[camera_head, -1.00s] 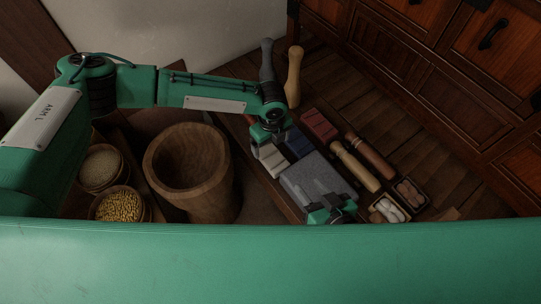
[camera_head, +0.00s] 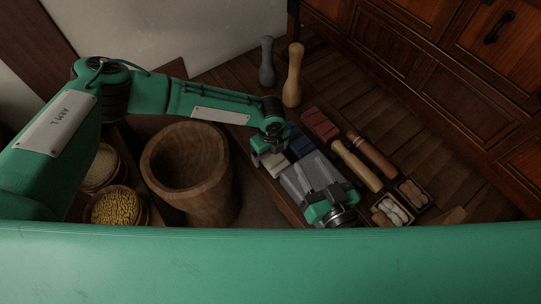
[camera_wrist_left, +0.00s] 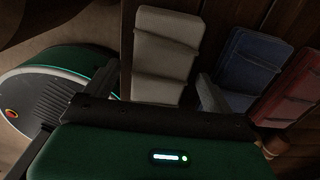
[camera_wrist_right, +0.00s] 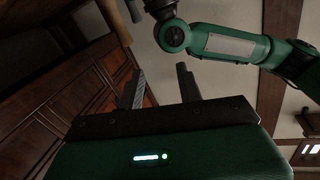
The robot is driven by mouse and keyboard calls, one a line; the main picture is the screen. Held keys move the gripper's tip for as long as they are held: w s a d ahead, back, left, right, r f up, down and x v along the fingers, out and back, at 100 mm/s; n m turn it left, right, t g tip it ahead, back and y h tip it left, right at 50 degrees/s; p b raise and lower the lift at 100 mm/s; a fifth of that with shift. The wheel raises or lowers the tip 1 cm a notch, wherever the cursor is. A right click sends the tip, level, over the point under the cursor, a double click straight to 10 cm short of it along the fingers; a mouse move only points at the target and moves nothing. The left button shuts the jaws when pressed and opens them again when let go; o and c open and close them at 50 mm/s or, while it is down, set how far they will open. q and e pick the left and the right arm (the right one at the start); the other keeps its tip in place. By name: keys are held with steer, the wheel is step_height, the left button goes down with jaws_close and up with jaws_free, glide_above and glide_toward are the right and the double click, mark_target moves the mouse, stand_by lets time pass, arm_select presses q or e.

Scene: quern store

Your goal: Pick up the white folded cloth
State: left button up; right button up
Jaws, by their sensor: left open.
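The white folded cloth (camera_head: 274,164) lies in a row with a blue and a red folded cloth, at the left end of the row. In the left wrist view the white cloth (camera_wrist_left: 166,48) lies straight ahead, its near end between my fingers. My left gripper (camera_head: 262,149) is open over the cloth's near end; I cannot tell whether it touches. It partly hides the cloth in the head view.
The blue cloth (camera_head: 300,145) and red cloth (camera_head: 320,126) lie to the right of the white one. A wooden mortar (camera_head: 222,185) stands at left. Wooden rollers (camera_head: 355,166) and small boxes (camera_head: 412,195) lie at right.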

arm_select(q)
steer(key=c, duration=1.1)
